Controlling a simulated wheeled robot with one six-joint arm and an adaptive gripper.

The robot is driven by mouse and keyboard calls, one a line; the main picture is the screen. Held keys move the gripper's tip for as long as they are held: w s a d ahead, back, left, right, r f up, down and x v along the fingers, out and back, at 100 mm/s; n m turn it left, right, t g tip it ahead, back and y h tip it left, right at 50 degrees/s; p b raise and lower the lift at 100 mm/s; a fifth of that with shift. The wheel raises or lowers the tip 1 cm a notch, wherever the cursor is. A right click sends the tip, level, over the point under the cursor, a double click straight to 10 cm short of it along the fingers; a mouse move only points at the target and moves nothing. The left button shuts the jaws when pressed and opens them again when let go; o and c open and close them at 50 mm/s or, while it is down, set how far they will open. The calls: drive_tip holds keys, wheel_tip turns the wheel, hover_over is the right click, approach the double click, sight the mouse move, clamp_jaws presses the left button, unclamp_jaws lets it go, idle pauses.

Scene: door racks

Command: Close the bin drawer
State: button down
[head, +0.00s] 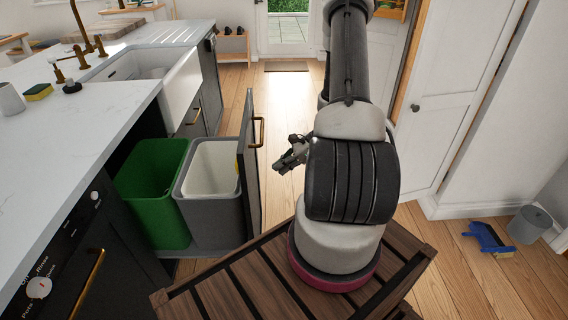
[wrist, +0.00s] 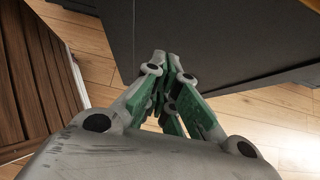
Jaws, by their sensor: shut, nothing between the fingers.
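The bin drawer's dark front panel (head: 251,180) stands pulled out from the counter in the head view, with a brass handle (head: 258,132) near its top. A green bin (head: 155,185) and a grey bin with a white liner (head: 212,190) stand in the open drawer behind the panel. My gripper (head: 285,163) is just right of the panel, on its outer side, shut and empty. In the wrist view my gripper (wrist: 170,62) points at the dark panel (wrist: 215,40). I cannot tell whether the fingertips touch it.
The white counter (head: 95,110) with sink (head: 150,85) lies along the left. A white cabinet door (head: 440,100) stands at the right. A blue dustpan (head: 487,240) and a grey pail (head: 530,224) are on the floor at right. The wooden floor (head: 285,100) ahead is clear.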

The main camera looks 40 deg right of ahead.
drive_tip(key=w+a+f, duration=0.3)
drive_tip(key=w+a, duration=0.1)
drive_tip(key=a, duration=0.2)
drive_tip(key=shift+a+f, duration=0.15)
drive_tip(key=shift+f, duration=0.2)
drive_tip(key=shift+w, duration=0.1)
